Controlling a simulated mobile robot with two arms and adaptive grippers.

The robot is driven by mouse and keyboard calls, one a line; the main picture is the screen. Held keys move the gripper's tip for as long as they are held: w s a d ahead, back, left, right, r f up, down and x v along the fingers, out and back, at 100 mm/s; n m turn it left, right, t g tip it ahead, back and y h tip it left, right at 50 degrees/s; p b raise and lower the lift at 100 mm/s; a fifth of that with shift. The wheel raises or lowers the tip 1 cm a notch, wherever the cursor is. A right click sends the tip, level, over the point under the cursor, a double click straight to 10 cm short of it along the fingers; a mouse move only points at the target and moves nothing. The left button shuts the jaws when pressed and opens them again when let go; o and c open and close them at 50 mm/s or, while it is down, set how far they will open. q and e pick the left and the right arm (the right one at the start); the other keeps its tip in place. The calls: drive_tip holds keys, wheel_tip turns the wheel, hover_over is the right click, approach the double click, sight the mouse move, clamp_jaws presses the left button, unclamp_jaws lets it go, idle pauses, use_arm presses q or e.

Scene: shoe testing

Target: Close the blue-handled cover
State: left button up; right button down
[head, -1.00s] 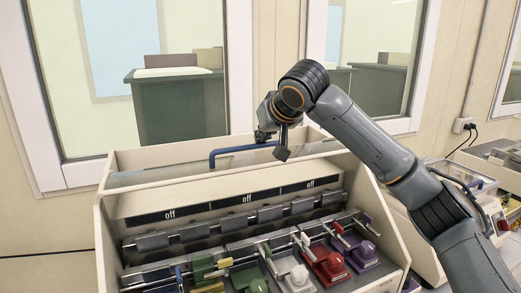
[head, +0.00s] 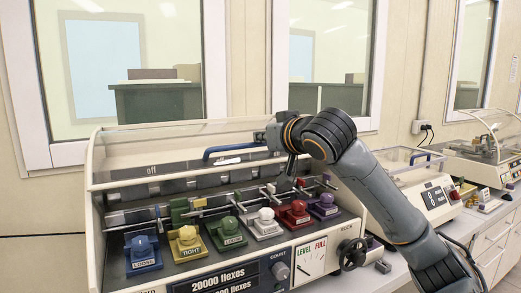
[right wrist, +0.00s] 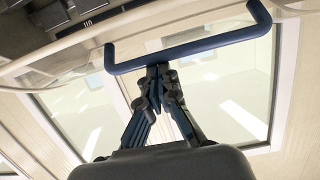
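My right gripper (head: 284,148) is at the handle's right end in the head view. In the right wrist view its fingertips (right wrist: 158,70) come together on the bar, shut on the handle; the exact contact is partly hidden. My left gripper is not in view.
A black knob (head: 352,254) and a LEVEL FULL gauge (head: 311,257) are on the front. Another machine (head: 415,190) stands to the right. Windows are behind.

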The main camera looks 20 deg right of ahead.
use_arm(q)
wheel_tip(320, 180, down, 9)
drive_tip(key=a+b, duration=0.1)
drive_tip(key=b, duration=0.7)
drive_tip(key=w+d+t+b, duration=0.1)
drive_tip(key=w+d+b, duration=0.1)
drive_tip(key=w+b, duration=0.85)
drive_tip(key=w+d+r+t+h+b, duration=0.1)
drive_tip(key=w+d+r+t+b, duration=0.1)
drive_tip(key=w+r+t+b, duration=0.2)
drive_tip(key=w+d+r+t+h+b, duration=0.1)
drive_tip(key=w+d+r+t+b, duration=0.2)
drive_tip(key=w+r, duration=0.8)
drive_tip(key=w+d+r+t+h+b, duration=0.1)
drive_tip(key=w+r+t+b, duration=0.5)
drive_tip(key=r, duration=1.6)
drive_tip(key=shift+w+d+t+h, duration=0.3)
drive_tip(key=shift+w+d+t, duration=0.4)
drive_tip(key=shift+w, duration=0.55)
use_arm(e)
drive_tip(key=s+f+t, duration=0.4)
drive_tip(key=s+f, duration=0.1)
drive_tip(key=f, duration=0.5)
drive_tip(key=s+f+t, duration=0.4)
drive_tip(key=s+f, duration=0.2)
drive_tip(key=f, duration=0.5)
drive_tip(key=shift+s+d+f+t, duration=0.15)
drive_tip(key=shift+f+t, duration=0.15)
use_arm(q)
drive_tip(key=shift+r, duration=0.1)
